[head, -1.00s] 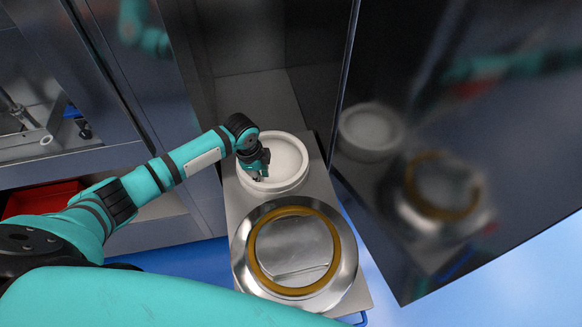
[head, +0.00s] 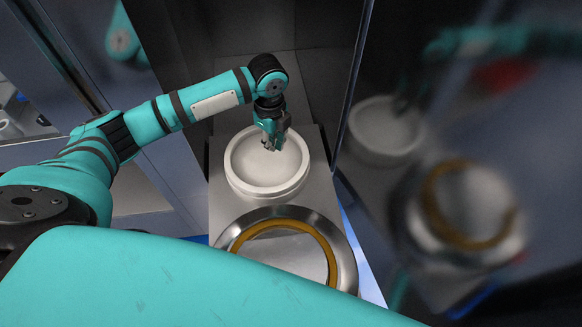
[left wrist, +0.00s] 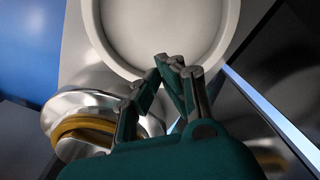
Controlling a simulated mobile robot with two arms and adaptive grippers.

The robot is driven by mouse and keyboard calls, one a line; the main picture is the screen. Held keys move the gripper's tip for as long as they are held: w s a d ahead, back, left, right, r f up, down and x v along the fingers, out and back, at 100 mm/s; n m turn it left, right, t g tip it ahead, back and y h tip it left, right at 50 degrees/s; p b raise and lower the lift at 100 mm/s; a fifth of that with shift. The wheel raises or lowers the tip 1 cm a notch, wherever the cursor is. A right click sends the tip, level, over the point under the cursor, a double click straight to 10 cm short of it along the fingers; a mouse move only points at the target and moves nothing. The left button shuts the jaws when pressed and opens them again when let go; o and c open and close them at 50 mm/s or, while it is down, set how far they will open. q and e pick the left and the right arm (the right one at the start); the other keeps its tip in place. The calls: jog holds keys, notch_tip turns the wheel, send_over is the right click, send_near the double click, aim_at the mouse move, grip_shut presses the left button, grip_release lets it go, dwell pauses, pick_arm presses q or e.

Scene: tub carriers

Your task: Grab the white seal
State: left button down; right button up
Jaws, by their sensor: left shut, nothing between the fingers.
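The white seal shows as a round white rim on a white round tub (head: 236,178), on the far part of a grey carrier top. It fills the upper part of the left wrist view (left wrist: 95,25). My left gripper (head: 272,146) points down over the far inner part of the white round, with its fingers shut and empty. In the left wrist view the fingertips (left wrist: 176,66) overlap the near rim; whether they touch it I cannot tell. My right gripper is not in view.
A metal tub (head: 338,245) with an amber ring (head: 322,246) stands in front of the white one, partly hidden by my teal arm. A dark glossy panel (head: 480,110) rises close on the right and mirrors both tubs. Grey cabinet walls stand behind and left.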

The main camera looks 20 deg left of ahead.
aim_at(287, 177)
pick_arm(q)
jog(key=f, duration=1.1)
jog(key=shift+w+d, duration=0.1)
jog(key=shift+w, duration=0.15)
jog(key=d, duration=0.2)
jog(key=shift+s+d+r, duration=0.15)
jog(key=shift+s+d, duration=0.3)
jog(key=shift+d, duration=0.35)
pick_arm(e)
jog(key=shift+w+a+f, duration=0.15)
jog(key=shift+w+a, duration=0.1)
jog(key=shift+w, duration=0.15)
